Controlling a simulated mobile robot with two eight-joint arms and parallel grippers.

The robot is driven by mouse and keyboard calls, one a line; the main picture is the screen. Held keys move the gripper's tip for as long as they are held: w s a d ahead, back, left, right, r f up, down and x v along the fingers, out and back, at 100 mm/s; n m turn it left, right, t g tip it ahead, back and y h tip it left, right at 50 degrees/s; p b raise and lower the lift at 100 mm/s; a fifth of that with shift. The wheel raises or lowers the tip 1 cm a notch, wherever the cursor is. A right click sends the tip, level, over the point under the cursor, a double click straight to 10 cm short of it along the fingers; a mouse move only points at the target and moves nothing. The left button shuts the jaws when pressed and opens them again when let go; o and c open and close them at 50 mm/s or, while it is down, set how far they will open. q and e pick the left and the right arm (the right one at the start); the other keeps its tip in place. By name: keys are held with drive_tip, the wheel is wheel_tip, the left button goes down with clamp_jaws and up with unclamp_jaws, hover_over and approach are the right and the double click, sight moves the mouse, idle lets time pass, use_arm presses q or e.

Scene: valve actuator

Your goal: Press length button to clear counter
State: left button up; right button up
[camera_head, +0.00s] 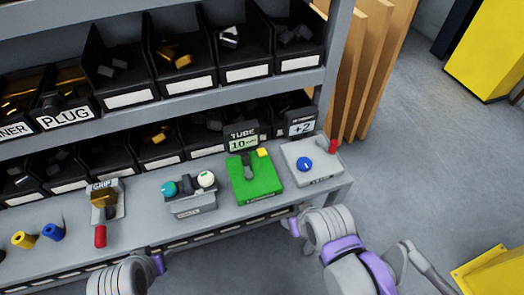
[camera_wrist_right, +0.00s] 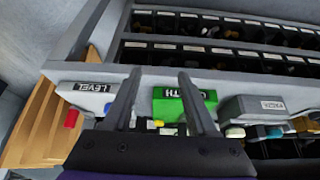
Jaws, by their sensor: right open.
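The green box (camera_head: 255,180) stands on the bench with a dark lever and a yellow button (camera_head: 262,153) on top. Its display (camera_head: 241,140) reads TUBE 10. In the right wrist view the green box (camera_wrist_right: 170,108) bears a partly covered label ending in "TH". My right gripper (camera_wrist_right: 160,76) is open and empty, its two fingers apart in front of the green box and the grey box. In the head view my right arm (camera_head: 335,235) is at the bench's front edge; its fingers are not clear there. My left arm (camera_head: 120,278) shows at the bottom, its fingers out of view.
A grey box (camera_head: 312,163) with a blue knob and a red part stands right of the green box, with a +2 display (camera_head: 300,126). Left stand a grey box (camera_head: 192,200) with teal and white knobs and a grip fixture (camera_head: 106,205). Shelves of black bins rise behind.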

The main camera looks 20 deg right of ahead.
clamp_jaws()
idle(1.5)
